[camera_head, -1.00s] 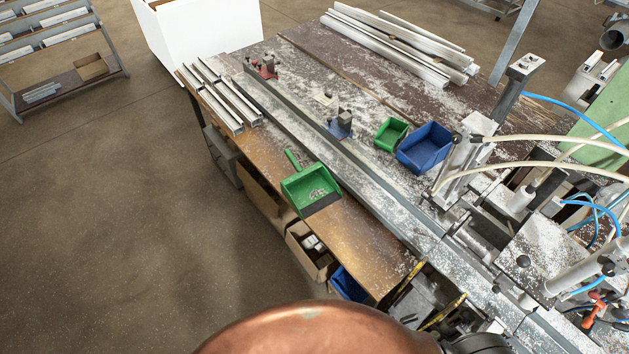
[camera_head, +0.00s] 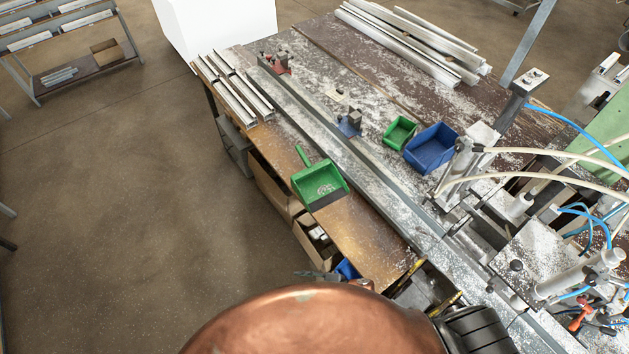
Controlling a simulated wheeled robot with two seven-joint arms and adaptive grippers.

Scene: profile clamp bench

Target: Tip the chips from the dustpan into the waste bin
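The green dustpan (camera_head: 321,180) lies on the wooden front strip of the bench, its handle pointing up and left. Pale chips (camera_head: 325,189) lie in its pan near the dark front lip. My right gripper (camera_head: 318,276) shows only as a small dark grey part at the bottom, beyond my copper-coloured arm, below and apart from the dustpan. Most of it is hidden, so its opening cannot be told. My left gripper is out of view. A large white box (camera_head: 222,32) stands on the floor beyond the bench; I cannot tell whether it is the waste bin.
The bench (camera_head: 372,232) holds a green box (camera_head: 400,132), a blue box (camera_head: 431,148), aluminium profiles (camera_head: 415,40) and scattered chips. Clamps, hoses and a machine fill the right side. Open cartons sit under the front edge. The floor at left is clear.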

